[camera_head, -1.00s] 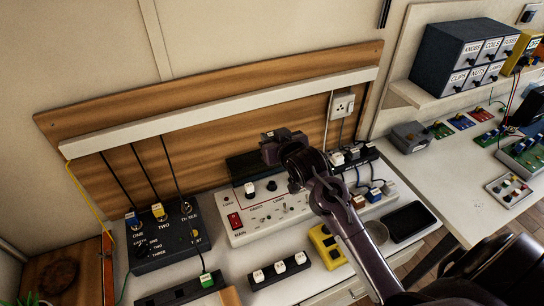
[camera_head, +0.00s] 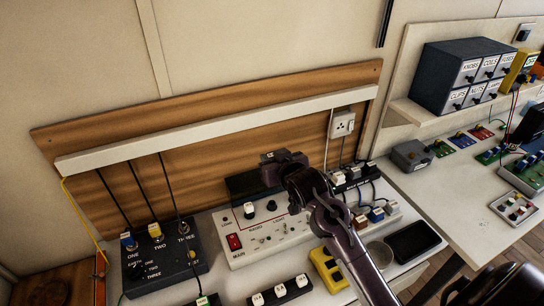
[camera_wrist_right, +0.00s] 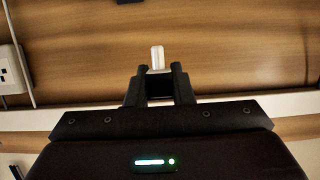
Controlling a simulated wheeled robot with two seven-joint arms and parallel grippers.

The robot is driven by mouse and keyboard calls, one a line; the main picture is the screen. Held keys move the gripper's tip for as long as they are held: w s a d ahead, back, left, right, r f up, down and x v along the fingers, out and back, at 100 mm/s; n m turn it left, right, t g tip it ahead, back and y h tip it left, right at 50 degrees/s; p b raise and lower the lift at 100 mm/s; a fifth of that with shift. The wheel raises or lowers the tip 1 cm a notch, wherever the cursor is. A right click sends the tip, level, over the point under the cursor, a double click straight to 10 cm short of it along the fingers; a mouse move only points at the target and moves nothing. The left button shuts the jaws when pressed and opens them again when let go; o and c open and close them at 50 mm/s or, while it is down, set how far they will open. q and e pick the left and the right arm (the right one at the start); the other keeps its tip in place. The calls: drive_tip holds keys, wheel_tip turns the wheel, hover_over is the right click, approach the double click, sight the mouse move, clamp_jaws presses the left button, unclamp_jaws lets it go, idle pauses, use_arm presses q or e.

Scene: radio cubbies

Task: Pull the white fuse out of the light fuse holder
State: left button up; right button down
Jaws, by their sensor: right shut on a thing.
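My right gripper (camera_head: 268,157) is over the back of the white panel, in front of the wooden board. In the right wrist view its fingers (camera_wrist_right: 157,72) are shut on a small white upright piece, which looks like the white fuse (camera_wrist_right: 157,55). Only wood shows behind the fuse there, and no holder is seen around it. My arm covers the middle right of the white panel (camera_head: 245,250) in the head view. I cannot tell which fitting is the light fuse holder. My left gripper is not in view.
A black strip with several white blocks (camera_head: 280,291) lies in front. A dark switch box (camera_head: 160,262) stands at left, and a yellow box (camera_head: 327,268) beside my right arm. A white rail (camera_head: 215,128) crosses the wooden board (camera_head: 100,120). A white socket (camera_head: 341,124) is at its right.

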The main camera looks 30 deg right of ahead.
wheel_tip(320, 180, down, 10)
drive_tip(key=b, duration=0.5)
idle(1.6)
idle(0.5)
